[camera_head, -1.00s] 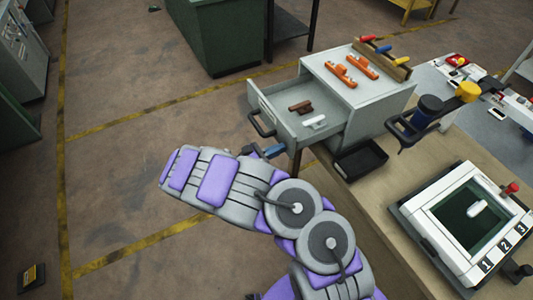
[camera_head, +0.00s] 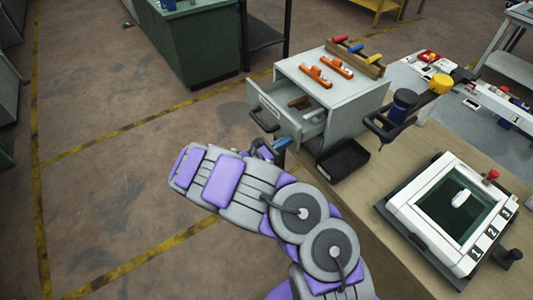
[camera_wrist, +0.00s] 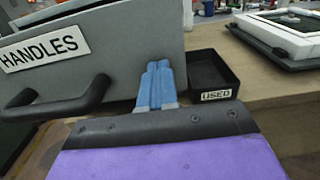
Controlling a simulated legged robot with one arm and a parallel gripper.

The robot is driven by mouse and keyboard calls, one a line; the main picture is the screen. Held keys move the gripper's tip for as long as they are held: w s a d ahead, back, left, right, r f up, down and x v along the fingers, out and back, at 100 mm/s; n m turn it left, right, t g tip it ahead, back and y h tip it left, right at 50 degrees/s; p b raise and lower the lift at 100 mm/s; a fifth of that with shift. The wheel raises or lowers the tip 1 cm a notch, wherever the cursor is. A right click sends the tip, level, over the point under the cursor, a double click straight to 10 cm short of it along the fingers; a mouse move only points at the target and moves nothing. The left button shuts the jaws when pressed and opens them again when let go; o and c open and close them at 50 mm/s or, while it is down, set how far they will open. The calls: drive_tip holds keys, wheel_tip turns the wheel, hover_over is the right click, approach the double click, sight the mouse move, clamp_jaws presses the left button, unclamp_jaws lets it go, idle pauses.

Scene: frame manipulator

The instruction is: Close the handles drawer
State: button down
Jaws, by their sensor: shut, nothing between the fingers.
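The handles drawer (camera_head: 288,122) is partly open, sticking out of the grey cabinet (camera_head: 345,98) on the table. In the wrist view its front (camera_wrist: 120,45) carries a HANDLES label and a black pull handle (camera_wrist: 60,100). A brown handle (camera_head: 299,102) and a white piece lie inside. My gripper (camera_head: 270,148) is at the drawer front, right of the pull handle. In the wrist view its blue fingers (camera_wrist: 157,85) are together and empty, pointing at the lower right of the front. I cannot tell whether the fingertips touch it.
A black tray marked USED (camera_wrist: 213,75) sits right of the drawer on the table. Orange handles (camera_head: 316,76) and a wooden rack (camera_head: 357,57) rest on the cabinet top. A white-framed panel (camera_head: 455,210) is at the right. The floor left of the drawer is clear.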

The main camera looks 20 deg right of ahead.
sight(312, 127)
drive_tip(key=b+x, duration=0.2)
drive_tip(key=x, duration=1)
drive_tip(key=shift+b, duration=0.4)
drive_tip(key=shift+w, duration=0.1)
drive_tip(key=shift+d, duration=0.15)
